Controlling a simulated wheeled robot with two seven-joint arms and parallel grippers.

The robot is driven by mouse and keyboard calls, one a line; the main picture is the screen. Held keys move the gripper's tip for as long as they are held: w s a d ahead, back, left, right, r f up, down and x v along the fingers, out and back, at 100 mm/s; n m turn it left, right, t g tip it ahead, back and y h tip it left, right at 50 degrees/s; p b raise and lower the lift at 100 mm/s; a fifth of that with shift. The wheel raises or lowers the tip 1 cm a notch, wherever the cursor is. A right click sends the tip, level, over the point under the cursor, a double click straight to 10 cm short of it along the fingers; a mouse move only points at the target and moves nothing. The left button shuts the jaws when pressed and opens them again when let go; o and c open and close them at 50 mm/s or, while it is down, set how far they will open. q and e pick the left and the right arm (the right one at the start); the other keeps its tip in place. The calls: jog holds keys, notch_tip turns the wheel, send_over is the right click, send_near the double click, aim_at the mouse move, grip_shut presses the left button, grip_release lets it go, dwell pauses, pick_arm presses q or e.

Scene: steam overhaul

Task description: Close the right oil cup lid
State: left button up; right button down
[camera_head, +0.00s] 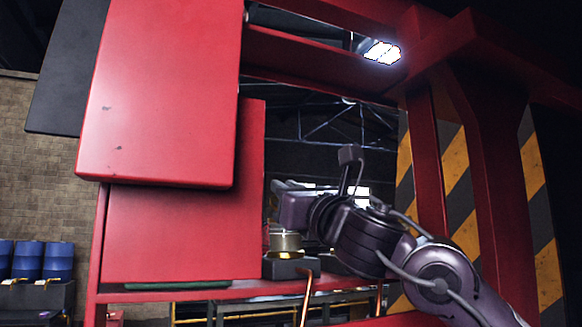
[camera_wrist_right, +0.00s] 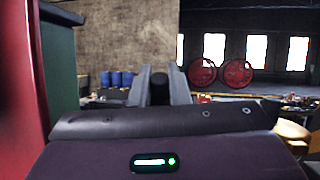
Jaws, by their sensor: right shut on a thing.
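An oil cup (camera_head: 286,242), metallic with a brassy lower part, stands on a dark block (camera_head: 291,267) on the red ledge. My right gripper (camera_head: 281,187) is just above this cup, its body partly hiding what is there. In the right wrist view my right gripper (camera_wrist_right: 160,80) is shut on a dark rounded piece (camera_wrist_right: 159,92) between its two grey fingers. This may be the lid or its knob; I cannot tell. No lid shows clearly in the head view. My left gripper is not in view.
Large red panels (camera_head: 165,95) stand close to the left of my right gripper. A red post (camera_head: 487,165) and a striped board (camera_head: 545,220) are to the right, behind my arm. A copper pipe (camera_head: 306,298) runs down below the ledge. Blue barrels (camera_head: 40,260) stand far left.

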jog(key=g+h+p, duration=0.1)
jog(key=g+p, duration=0.1)
jog(key=p, duration=0.2)
jog(key=w+m+g+h+p, duration=0.1)
jog(key=g+p, duration=0.1)
jog(key=p, duration=0.2)
jog(key=w+f+g+h+p, duration=0.1)
jog(key=p, duration=0.4)
jog(key=shift+a+f+g, duration=0.1)
jog(key=shift+a+g, duration=0.2)
jog(key=shift+g, duration=0.1)
jog(key=shift+w+f+g+h+p, duration=0.1)
jog(key=shift+f+g+h+p, duration=0.25)
jog(key=shift+p, duration=0.2)
jog(key=shift+f, duration=0.1)
jog(key=c, duration=1.4)
grip_release()
jog(key=shift+f, duration=0.1)
